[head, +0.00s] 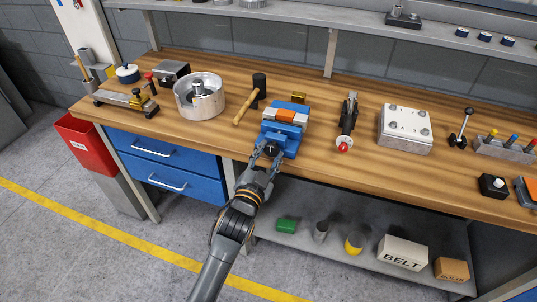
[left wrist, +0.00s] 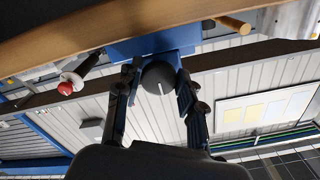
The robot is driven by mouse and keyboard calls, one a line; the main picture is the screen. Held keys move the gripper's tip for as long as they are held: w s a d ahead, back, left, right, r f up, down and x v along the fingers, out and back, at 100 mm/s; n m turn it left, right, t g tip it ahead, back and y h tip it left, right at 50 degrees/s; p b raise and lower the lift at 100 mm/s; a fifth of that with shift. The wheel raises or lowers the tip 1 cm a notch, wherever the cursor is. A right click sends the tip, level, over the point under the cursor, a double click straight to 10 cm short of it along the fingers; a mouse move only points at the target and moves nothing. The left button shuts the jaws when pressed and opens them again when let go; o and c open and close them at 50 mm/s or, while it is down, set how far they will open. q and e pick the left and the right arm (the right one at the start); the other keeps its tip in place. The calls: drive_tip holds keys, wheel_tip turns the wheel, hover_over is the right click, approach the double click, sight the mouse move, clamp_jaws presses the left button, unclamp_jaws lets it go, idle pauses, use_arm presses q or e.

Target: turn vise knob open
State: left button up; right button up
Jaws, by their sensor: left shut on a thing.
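The blue vise (head: 285,132) stands on the wooden bench near its front edge, with an orange and grey piece between its jaws. Its round black knob (head: 271,149) faces the front. My left gripper (head: 268,156) is at the front of the vise, shut on the knob. In the left wrist view the knob (left wrist: 160,77), with a white line on its face, sits between the two fingers of my left gripper (left wrist: 156,92), and the blue vise body (left wrist: 152,43) is behind it. My right gripper is not in view.
A wooden-handled mallet (head: 245,108) lies left of the vise, beside a round metal housing (head: 200,97). A red-tipped tool (head: 346,122) and a bolted metal block (head: 405,127) are to the right. Blue drawers (head: 165,165) and a lower shelf (head: 340,262) are below the bench.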

use_arm(q)
drive_tip(key=o, duration=1.1)
drive_tip(key=shift+o, duration=0.2)
drive_tip(key=v, duration=1.2)
drive_tip(key=s+a+f+n+g+y, duration=0.1)
drive_tip(key=s+a+f+g, duration=0.15)
drive_tip(key=f, duration=0.95)
drive_tip(key=s+a+f+n+g+y, duration=0.1)
drive_tip(key=s+a+f+g, duration=0.2)
drive_tip(key=f, duration=0.9)
drive_tip(key=s+a+f+n+g+y, duration=0.1)
drive_tip(key=s+f+g, duration=0.3)
drive_tip(key=f, duration=0.8)
drive_tip(key=s+a+f+n+g+y, duration=0.1)
drive_tip(key=s+a+f, duration=0.3)
drive_tip(key=s, duration=0.6)
drive_tip(key=s+a+f+n+g, duration=0.2)
drive_tip(key=s+a+f+g, duration=0.1)
drive_tip(key=s+f, duration=0.5)
drive_tip(key=s+a+f+n+g+y, duration=0.1)
drive_tip(key=s+a+f, duration=0.4)
drive_tip(key=s, duration=0.8)
drive_tip(key=shift+a+f+g+y, duration=0.3)
drive_tip(key=shift+a+f+g, duration=0.05)
drive_tip(key=shift+f+g, duration=0.55)
